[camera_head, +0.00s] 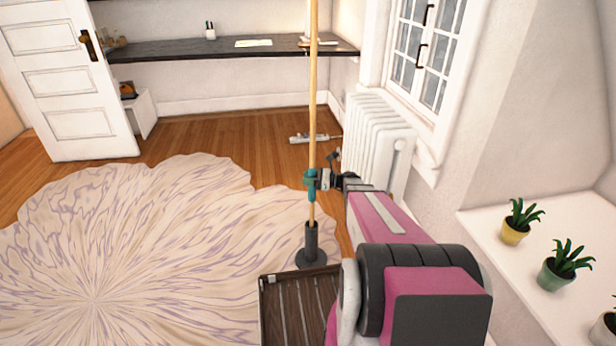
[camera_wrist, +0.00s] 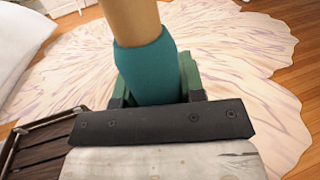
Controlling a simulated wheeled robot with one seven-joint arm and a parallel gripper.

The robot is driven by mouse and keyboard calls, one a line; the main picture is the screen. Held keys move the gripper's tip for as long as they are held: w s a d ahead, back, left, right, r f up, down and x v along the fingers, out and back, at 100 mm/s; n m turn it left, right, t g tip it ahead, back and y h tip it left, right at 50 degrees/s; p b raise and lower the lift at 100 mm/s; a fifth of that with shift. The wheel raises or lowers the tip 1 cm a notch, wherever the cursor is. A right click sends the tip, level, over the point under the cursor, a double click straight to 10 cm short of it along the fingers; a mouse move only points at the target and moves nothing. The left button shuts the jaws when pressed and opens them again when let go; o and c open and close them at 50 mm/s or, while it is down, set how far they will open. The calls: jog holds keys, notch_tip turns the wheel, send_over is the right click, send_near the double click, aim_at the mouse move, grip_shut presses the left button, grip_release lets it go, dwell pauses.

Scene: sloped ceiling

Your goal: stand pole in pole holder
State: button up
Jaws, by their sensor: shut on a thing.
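The pole (camera_head: 313,90) is a long, thin, light wooden rod with a teal grip band, and it stands nearly upright in the head view. My gripper (camera_head: 315,180) is shut on the pole at the teal band. The wrist view shows the pole (camera_wrist: 130,20) and its teal band (camera_wrist: 147,70) close up between my gripper's (camera_wrist: 155,92) green fingers. The pole holder (camera_head: 311,245) is a dark grey tube on a round base on the floor. The pole's lower end meets the top of the tube; how deep it sits inside is hidden.
A dark slatted wooden tray (camera_head: 298,310) lies just in front of the holder. A white radiator (camera_head: 378,140) stands to the right, near my arm. A pale patterned rug (camera_head: 130,250) covers the floor at left. Potted plants (camera_head: 562,268) stand on a white ledge at right.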

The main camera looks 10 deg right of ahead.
jog(key=o, duration=1.2)
jog(key=shift+f, duration=0.1)
jog(key=v, duration=1)
jog(key=shift+s+d, duration=0.15)
jog(key=shift+d, duration=0.25)
